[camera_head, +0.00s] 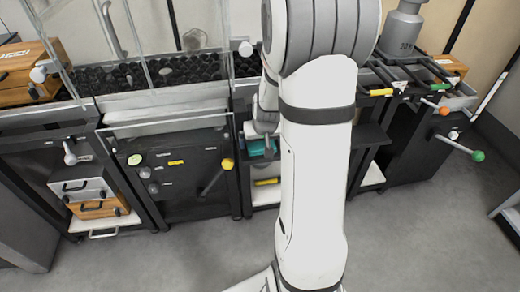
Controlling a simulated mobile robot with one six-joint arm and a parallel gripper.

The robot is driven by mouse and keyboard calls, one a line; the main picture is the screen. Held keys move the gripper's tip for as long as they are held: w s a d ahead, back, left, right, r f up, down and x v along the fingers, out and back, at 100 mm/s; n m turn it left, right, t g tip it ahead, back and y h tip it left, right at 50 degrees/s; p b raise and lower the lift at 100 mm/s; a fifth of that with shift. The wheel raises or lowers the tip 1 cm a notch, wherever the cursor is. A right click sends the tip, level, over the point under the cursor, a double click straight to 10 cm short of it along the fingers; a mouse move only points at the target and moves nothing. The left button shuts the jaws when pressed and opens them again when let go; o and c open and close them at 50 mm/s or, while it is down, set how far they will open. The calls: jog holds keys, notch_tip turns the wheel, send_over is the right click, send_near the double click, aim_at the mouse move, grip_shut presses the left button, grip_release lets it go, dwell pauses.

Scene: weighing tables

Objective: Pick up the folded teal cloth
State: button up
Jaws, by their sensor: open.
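A small teal item (256,147), which looks like the folded teal cloth, lies on a shelf of the dark rack in the middle. My white arm hides its right side. The grey end of my arm with my gripper (267,141) shows just left of the arm's white link, in front of and over the teal item. My gripper is open, its fingers small and partly hidden. I cannot tell whether it touches the cloth.
A yellow item (267,181) lies on the shelf below. A dark cabinet (165,170) with a yellow-knobbed lever (227,164) stands left. Orange and green knobbed rods stick out at right. The grey floor in front is clear.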

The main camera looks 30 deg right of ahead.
jog(key=shift+c, duration=0.2)
jog(key=c, duration=0.9)
jog(key=shift+o, duration=0.2)
jog(key=shift+r, duration=0.15)
